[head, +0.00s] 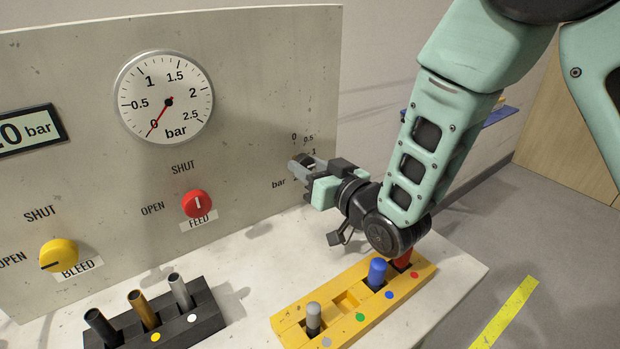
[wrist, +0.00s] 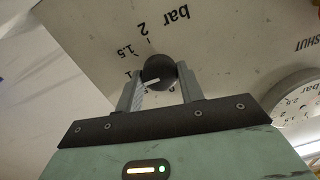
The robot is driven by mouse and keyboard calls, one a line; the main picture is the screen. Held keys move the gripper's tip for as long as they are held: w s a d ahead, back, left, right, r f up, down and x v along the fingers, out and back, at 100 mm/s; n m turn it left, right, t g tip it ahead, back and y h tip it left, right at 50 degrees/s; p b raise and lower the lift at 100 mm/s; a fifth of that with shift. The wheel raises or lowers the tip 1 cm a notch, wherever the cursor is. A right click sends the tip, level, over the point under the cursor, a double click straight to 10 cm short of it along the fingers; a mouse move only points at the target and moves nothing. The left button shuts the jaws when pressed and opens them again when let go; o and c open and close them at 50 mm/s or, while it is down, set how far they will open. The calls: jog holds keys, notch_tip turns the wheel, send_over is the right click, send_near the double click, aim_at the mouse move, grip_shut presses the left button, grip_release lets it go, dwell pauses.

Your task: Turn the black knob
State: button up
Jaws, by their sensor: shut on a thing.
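The black knob (wrist: 159,71) sits on the panel inside a bar scale and carries a white pointer line. In the wrist view the line points toward the lower left, near the 1 mark. My gripper (wrist: 160,84) is shut on the knob, one finger on each side. In the head view my gripper (head: 304,166) reaches the right part of the panel (head: 260,60), and its fingers hide most of the knob and part of its scale.
A round gauge (head: 164,96) reads near 0 bar. A red FEED knob (head: 197,204) and a yellow BLEED knob (head: 59,254) are on the panel. Below my arm stand a yellow block (head: 290,333) with coloured pegs and a dark block (head: 208,306) with several tubes.

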jog(key=n+b, duration=0.6)
jog(key=n, duration=0.2)
jog(key=shift+s+a, duration=0.1)
jog(key=shift+n, duration=0.5)
jog(key=o, duration=1)
notch_tip(320, 180, up, 10)
